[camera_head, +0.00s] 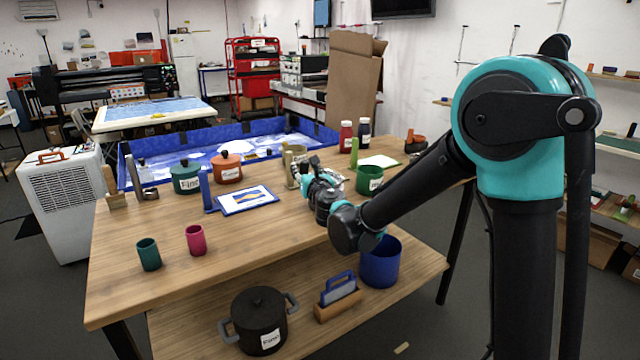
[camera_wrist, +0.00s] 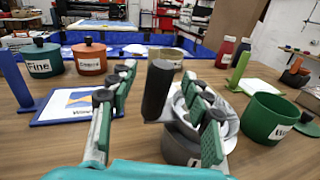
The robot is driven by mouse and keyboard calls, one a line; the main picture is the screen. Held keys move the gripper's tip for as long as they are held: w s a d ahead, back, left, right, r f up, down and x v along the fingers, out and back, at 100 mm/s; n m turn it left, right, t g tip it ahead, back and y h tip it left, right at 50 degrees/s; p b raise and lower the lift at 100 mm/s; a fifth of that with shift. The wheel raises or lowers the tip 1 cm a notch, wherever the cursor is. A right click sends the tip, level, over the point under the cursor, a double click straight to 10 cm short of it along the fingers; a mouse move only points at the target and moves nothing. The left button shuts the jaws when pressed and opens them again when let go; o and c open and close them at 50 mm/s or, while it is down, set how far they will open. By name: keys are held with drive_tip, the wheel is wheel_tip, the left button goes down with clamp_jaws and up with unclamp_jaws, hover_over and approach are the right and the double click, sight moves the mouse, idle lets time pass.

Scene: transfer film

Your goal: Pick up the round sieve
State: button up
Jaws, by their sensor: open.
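My gripper (camera_wrist: 158,76) is open, with its green-padded fingers spread low over the table. A dark upright cylinder, like a handle, (camera_wrist: 157,90) stands between the fingers in the wrist view, with a gap to the left finger. A grey round vessel with a pale rim and a partly hidden white label (camera_wrist: 180,150) sits behind and below the right finger; it looks like the round sieve, but the fingers cover much of it. I cannot tell whether the cylinder belongs to it. In the head view my gripper (camera_head: 313,172) hides most of this spot.
A green pot (camera_wrist: 268,118) stands close on the right. A blue-framed picture board (camera_head: 248,199) lies left. Lidded pots, green (camera_head: 186,180) and orange (camera_head: 227,170), stand farther back. Two cups, teal (camera_head: 149,255) and pink (camera_head: 195,240), are front left. The wooden table's front middle (camera_head: 250,245) is clear.

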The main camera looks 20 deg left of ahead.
drive_tip(key=shift+x, duration=0.85)
clamp_jaws()
